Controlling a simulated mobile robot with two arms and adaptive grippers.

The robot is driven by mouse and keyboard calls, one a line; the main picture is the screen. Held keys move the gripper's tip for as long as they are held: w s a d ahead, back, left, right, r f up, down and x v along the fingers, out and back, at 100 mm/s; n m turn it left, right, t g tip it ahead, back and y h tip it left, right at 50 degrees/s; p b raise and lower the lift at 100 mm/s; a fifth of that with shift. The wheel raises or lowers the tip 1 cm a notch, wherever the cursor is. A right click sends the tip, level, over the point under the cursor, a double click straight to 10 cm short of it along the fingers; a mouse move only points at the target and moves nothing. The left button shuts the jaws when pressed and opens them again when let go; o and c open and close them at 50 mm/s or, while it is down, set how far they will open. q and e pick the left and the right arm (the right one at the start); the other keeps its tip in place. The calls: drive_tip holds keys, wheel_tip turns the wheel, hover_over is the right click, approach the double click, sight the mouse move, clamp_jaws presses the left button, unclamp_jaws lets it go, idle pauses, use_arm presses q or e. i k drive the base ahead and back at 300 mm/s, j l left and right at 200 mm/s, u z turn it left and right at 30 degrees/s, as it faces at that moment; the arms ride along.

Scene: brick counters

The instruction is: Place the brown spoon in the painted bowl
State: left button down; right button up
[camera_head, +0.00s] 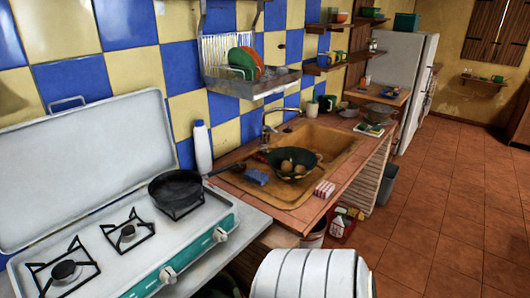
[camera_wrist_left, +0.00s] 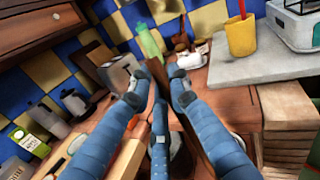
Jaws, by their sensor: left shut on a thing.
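In the left wrist view my left gripper (camera_wrist_left: 160,90) has its blue fingers closed around a long, thin brown thing (camera_wrist_left: 187,124), which looks like the brown spoon's handle. The fingers hide part of it, and I cannot make out its bowl end. It is held above a wooden counter. I cannot pick out the painted bowl with certainty in either view. Neither gripper shows in the head view, and my right gripper is in no view.
The head view shows a white stove (camera_head: 130,240) with a black pan (camera_head: 176,190), and a sink (camera_head: 325,150) holding a dark wok (camera_head: 292,166). The wrist view shows a yellow cup (camera_wrist_left: 241,38), a green bottle (camera_wrist_left: 149,42) and a toaster (camera_wrist_left: 121,72) beyond the fingers. Open floor (camera_head: 440,210) lies right.

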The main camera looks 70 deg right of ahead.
sight(283, 179)
drive_tip(key=k+l+z, duration=0.1)
drive_tip(key=l, duration=0.35)
drive_tip(key=k+l, duration=0.2)
drive_tip(key=l, duration=0.25)
drive_tip(key=k+l+z, duration=0.15)
drive_tip(key=l, duration=0.3)
drive_tip(key=k+l+z, duration=0.1)
drive_tip(key=l, duration=0.4)
drive_tip(key=k+l+z, duration=0.1)
drive_tip(key=l, duration=0.35)
